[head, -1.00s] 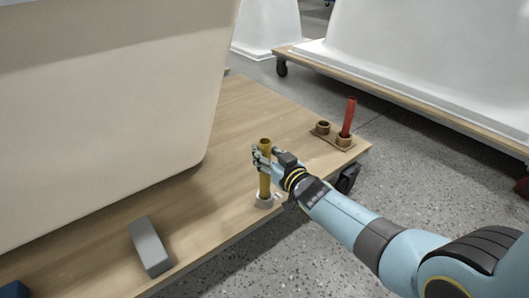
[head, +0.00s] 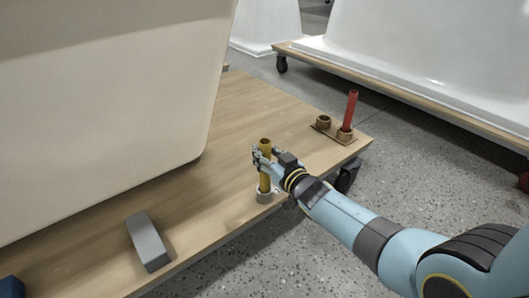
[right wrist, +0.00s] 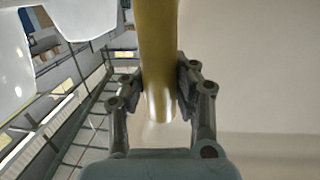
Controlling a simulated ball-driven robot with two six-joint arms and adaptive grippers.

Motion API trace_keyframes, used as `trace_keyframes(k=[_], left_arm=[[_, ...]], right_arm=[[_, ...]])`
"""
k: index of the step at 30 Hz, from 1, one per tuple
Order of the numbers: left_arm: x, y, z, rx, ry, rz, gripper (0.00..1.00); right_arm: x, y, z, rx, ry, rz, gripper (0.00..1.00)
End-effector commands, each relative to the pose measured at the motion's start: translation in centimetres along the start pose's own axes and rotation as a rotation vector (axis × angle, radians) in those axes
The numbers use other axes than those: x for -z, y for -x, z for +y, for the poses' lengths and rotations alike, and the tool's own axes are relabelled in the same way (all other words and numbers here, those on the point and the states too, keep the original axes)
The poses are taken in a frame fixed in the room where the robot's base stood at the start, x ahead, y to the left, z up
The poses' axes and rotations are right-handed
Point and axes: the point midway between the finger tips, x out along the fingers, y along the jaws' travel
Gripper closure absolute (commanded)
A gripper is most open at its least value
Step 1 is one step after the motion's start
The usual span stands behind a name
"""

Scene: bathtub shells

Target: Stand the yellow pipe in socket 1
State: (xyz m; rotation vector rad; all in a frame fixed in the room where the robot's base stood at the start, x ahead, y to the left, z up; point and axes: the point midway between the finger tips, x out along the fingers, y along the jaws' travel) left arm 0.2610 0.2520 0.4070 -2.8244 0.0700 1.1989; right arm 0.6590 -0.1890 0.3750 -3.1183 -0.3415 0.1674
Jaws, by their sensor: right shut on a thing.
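My right gripper (head: 264,156) is shut on the pipe's upper part. In the right wrist view the pipe (right wrist: 159,50) runs between the two fingers (right wrist: 162,88). Two brown sockets share a small base at the platform's far right corner. One socket (head: 323,121) is empty and the other (head: 345,134) holds a red pipe (head: 350,110). I see no socket numbers. My left gripper is out of view.
A large pale tub shell (head: 100,100) fills the left of the platform (head: 240,110). A grey block (head: 147,243) lies at the front left, and a dark blue object (head: 12,287) is at the lower left edge. The boards between pipe and sockets are clear.

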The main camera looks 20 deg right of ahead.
Motion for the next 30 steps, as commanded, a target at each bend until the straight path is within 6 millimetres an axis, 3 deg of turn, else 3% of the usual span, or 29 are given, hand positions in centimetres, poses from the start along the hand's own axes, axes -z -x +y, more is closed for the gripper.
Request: trace_keyframes(k=[10,11,18,26,30], left_arm=[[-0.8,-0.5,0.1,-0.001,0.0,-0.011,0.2],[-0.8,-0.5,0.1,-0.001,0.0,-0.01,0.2],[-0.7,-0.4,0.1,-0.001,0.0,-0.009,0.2],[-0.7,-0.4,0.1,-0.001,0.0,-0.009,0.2],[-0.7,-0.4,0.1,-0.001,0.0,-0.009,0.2]], right_arm=[[-1.0,-0.1,0.0,0.0,0.0,-0.001,1.0],[-1.0,-0.1,0.0,0.0,0.0,-0.001,0.76],[-0.8,-0.1,0.0,0.0,0.0,0.0,0.46],[-0.9,0.0,0.0,0.0,0.0,-0.001,0.46],[-1.0,1.1,0.0,0.0,0.0,-0.001,0.46]])
